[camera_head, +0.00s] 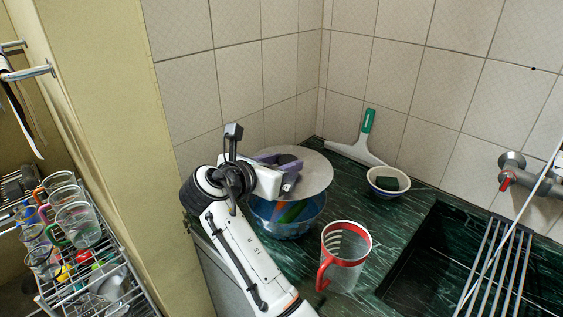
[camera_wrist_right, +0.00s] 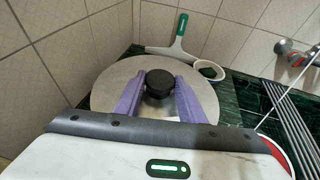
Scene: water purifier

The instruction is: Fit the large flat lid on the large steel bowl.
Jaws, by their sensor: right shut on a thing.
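The large flat steel lid (camera_head: 317,178) is a round grey disc with a black knob (camera_wrist_right: 159,83). My right gripper (camera_head: 279,165) is shut on the knob, with a purple finger on each side of it. The lid also shows broad and flat in the right wrist view (camera_wrist_right: 112,88). The large steel bowl (camera_head: 290,222) stands on the green counter right below the lid. Its front wall looks bluish with coloured patches; the lid and my gripper hide much of its rim. I cannot tell whether the lid touches the rim. My left gripper is out of view.
A clear jug with a red rim (camera_head: 346,252) stands right of the bowl. A small white bowl (camera_head: 389,190) and a green-handled squeegee (camera_head: 355,145) are behind it. The sink (camera_head: 410,270) and tap (camera_head: 515,172) are at right; a rack of cups (camera_head: 75,225) is at left.

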